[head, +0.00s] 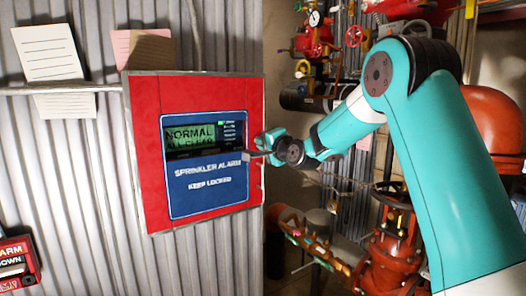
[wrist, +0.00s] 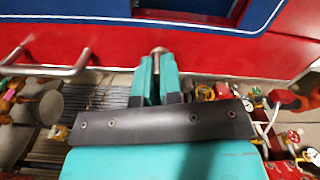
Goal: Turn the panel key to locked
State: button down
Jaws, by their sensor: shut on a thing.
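The red alarm panel (head: 152,150) hangs on the corrugated wall in the head view, with a blue face (head: 205,198) reading "SPRINKLER ALARM KEEP LOCKED". Its display (head: 190,136) reads "NORMAL" and "ALL CLEAR". In the wrist view the teal fingers of my gripper (wrist: 158,60) are shut on a small metallic piece, the panel key (wrist: 159,49), against the panel. The fingers hide most of the key, and its turn angle cannot be told.
A metal bar handle (wrist: 62,68) sticks out from the red panel, left of the fingers in the wrist view. Red valves and pipes (head: 395,235) stand right of the panel, behind my arm. A red alarm box (head: 15,262) is at lower left. Paper notes (head: 48,52) hang above.

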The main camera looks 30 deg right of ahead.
jog(key=n+b, duration=0.4)
jog(key=b, duration=0.1)
jog(key=shift+f+n, duration=0.3)
jog(key=n+b, duration=0.3)
jog(key=b, duration=0.1)
jog(key=shift+n, duration=0.4)
jog(key=n+b, duration=0.3)
jog(key=n, duration=0.1)
jog(key=shift+r+b, duration=0.1)
jog(key=shift+b, duration=0.2)
jog(key=shift+r+n+b, duration=0.1)
jog(key=shift+n+b, duration=0.7)
jog(key=shift+n, duration=0.4)
jog(key=c, duration=1.3)
grip_release()
jog(key=shift+r, duration=0.1)
